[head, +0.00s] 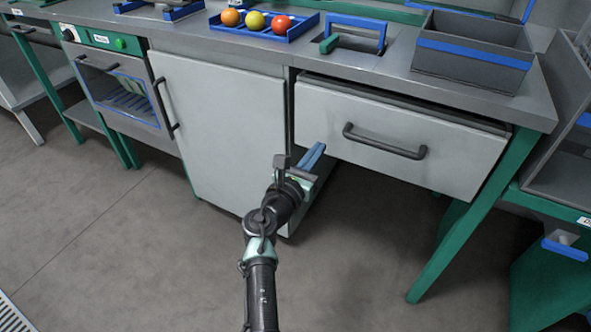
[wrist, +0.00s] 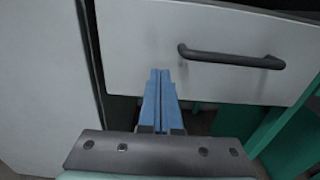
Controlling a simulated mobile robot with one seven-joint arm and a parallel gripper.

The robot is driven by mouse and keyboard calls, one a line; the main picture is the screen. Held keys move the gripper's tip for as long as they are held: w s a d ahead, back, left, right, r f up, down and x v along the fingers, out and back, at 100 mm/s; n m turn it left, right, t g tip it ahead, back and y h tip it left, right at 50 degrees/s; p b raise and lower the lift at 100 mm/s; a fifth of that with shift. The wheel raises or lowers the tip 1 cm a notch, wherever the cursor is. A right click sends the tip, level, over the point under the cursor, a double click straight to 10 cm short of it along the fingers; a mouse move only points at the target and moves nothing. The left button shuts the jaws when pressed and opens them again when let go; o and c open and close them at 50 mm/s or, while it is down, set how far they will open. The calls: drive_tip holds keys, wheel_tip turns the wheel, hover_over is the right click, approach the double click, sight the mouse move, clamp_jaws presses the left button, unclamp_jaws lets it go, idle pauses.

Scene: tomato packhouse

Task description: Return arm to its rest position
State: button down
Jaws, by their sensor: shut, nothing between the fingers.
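My gripper (head: 314,154) is in front of the bench, at the gap between the cabinet door and the drawer. Its blue fingers are together, with nothing between them, and they also show in the wrist view (wrist: 159,95). My arm reaches up from the bottom middle of the head view. The grey drawer (head: 460,152) is just beyond the fingers to the right, and its dark handle (head: 385,142) is apart from them. The drawer stands slightly out from the bench. I cannot tell whether the fingertips touch its front.
The cabinet door (head: 222,130) is left of my gripper. On the worktop, a blue tray (head: 234,35) holds an orange, a yellow and a red tomato, and a grey crate (head: 472,68) stands at right. A green bench leg (head: 440,250) is at lower right. The floor (head: 130,255) is clear at left.

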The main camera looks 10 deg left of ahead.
drive_tip(key=p+v, duration=0.2)
drive_tip(key=v, duration=0.5)
drive_tip(key=s+d+r+m+t, duration=0.1)
drive_tip(key=d+r+m, duration=0.3)
drive_tip(key=r+m, duration=0.8)
drive_tip(key=d+r+m+t, duration=0.3)
drive_tip(key=r+m, duration=0.5)
drive_tip(key=r, duration=0.8)
drive_tip(key=s+d+r+m+t+y+p, duration=0.2)
drive_tip(key=s+r+m+t+y, duration=0.35)
drive_tip(key=s+r+m, duration=1.25)
wheel_tip(320, 180, up, 37)
drive_tip(key=s+n+p, duration=0.2)
drive_tip(key=n+p, duration=0.3)
drive_tip(key=p, duration=2.5)
drive_tip(key=shift+s+d+h, duration=0.15)
drive_tip(key=shift+d+h, duration=0.05)
drive_tip(key=shift+h, duration=0.25)
